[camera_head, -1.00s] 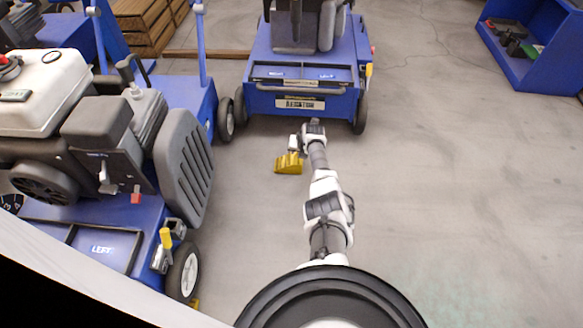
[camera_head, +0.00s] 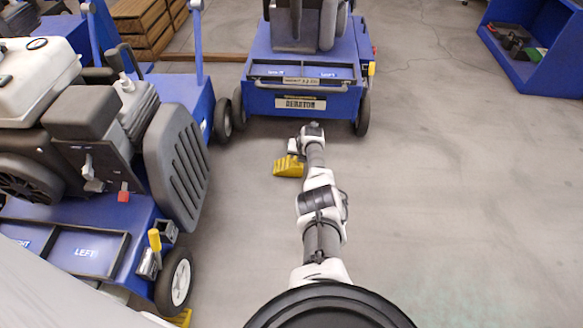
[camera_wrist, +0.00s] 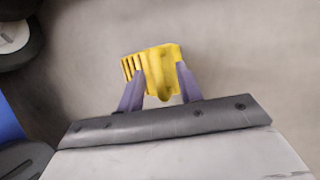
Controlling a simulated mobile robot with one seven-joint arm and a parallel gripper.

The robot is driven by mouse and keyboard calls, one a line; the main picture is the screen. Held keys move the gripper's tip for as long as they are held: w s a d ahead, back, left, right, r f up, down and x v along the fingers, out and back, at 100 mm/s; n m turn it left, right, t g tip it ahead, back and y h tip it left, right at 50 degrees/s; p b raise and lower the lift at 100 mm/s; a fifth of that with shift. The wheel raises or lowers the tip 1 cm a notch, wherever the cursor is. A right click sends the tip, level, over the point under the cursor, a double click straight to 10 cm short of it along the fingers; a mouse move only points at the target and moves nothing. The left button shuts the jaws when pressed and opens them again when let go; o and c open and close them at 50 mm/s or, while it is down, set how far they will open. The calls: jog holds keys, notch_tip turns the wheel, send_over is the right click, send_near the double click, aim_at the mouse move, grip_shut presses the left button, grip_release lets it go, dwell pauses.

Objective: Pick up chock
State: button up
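The yellow chock (camera_head: 289,167) sits on the grey floor in front of the middle aerator in the head view. It has a ribbed side, seen at left in the wrist view (camera_wrist: 160,68). My gripper (camera_head: 293,149) is right at the chock, at the far end of my outstretched arm. In the wrist view its two purple fingers (camera_wrist: 160,75) are apart. The left finger overlaps the chock near its ribbed part, and the right finger is at its right edge. I see no clear grip on it; contact at the fingertips is hard to tell.
The blue middle aerator (camera_head: 300,90) stands just behind the chock. Another blue aerator (camera_head: 110,250), marked LEFT, stands close on the left with its wheel (camera_head: 174,280) near my arm. A blue open bin (camera_head: 530,65) is at back right. The floor on the right is clear.

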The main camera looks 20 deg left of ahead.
jog(key=shift+c, duration=0.4)
grip_shut()
dwell(0.9)
